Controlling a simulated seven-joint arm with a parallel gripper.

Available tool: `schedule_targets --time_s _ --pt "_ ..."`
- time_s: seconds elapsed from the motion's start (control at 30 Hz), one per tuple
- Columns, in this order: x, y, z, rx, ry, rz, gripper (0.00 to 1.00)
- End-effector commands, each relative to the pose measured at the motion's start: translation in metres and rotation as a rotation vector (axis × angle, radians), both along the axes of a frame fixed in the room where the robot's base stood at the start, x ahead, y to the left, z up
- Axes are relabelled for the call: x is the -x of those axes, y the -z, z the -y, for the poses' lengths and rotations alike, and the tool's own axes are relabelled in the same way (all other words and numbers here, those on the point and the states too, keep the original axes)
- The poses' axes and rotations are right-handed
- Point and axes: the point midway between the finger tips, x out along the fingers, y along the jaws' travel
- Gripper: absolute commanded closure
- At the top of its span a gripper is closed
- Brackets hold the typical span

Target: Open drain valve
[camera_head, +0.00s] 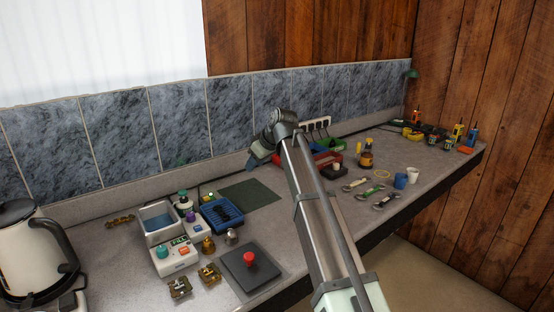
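My arm reaches from the bottom right up over the counter (105,262). Its far end, with my gripper (254,160), hangs near the tiled backsplash. The fingers are small and partly hidden, so I cannot tell whether they are open or shut. No part is clearly marked as the drain valve. A pale basin (146,236) with a bluish inside stands on the left of the counter. A white unit (174,262) with a teal knob and an orange part is in front of it. A red knob (249,258) stands on a dark plate (240,277). Brass fittings (180,288) lie nearby.
A kettle (30,250) stands at the far left. A blue tray (222,222) and a green mat (249,195) lie behind the red knob. The front-left counter has free room.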

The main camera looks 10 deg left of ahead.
Motion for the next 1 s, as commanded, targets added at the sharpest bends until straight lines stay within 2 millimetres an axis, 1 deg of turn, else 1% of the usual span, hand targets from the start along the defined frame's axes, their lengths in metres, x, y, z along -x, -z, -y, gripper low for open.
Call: schedule_targets --time_s 0.1,0.3,0.5,0.7,1.0 --pt "-0.014 0.002 0.015 -0.019 0.047 0.012 0.61" --pt "-0.034 0.006 0.037 -0.051 0.120 0.029 0.61" --pt "-0.048 0.008 0.052 -0.074 0.172 0.043 0.61" --pt "-0.054 0.009 0.060 -0.085 0.196 0.051 0.61" --pt "-0.055 0.009 0.061 -0.086 0.200 0.051 0.61"
